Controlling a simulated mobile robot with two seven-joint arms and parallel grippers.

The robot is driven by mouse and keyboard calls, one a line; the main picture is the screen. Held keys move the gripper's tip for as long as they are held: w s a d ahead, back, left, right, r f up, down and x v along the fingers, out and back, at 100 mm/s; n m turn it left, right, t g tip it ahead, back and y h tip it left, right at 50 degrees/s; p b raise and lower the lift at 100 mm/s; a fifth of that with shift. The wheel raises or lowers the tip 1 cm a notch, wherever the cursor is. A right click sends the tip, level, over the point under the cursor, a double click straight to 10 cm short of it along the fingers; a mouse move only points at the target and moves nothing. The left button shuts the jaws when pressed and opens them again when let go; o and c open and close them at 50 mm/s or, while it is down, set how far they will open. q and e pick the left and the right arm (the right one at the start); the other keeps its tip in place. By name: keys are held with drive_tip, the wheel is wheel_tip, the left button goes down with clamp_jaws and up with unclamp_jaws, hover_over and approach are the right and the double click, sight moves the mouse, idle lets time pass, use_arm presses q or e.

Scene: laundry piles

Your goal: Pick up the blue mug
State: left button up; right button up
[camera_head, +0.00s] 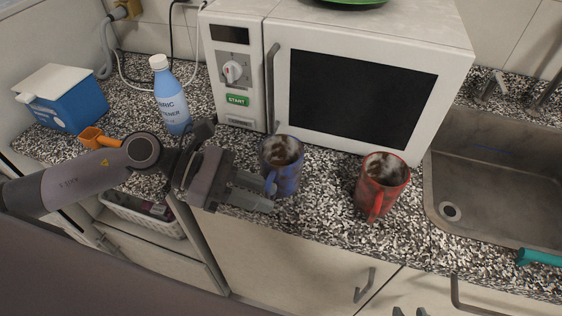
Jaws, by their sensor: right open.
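The blue mug (286,167) stands upright on the speckled counter in front of the microwave, with dark and whitish stains inside. Its handle is on its left side, facing my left gripper. My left gripper (268,192) reaches in from the left, with its fingertips at the handle side of the mug. They partly cover the handle, and I cannot tell whether they are closed on it. My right gripper (409,312) shows only as two dark tips, apart, at the bottom edge, away from the mug.
A red mug (385,180) stands to the right of the blue one. The microwave (260,75) is close behind. A sink (490,170) is at the right. A bottle (171,97), a blue box (66,101) and an orange scoop (96,138) stand at the left.

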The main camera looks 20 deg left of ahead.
use_arm(q)
drive_tip(key=shift+p+x, duration=0.5)
drive_tip(key=shift+x, duration=1.3)
clamp_jaws()
drive_tip(key=shift+r, duration=0.1)
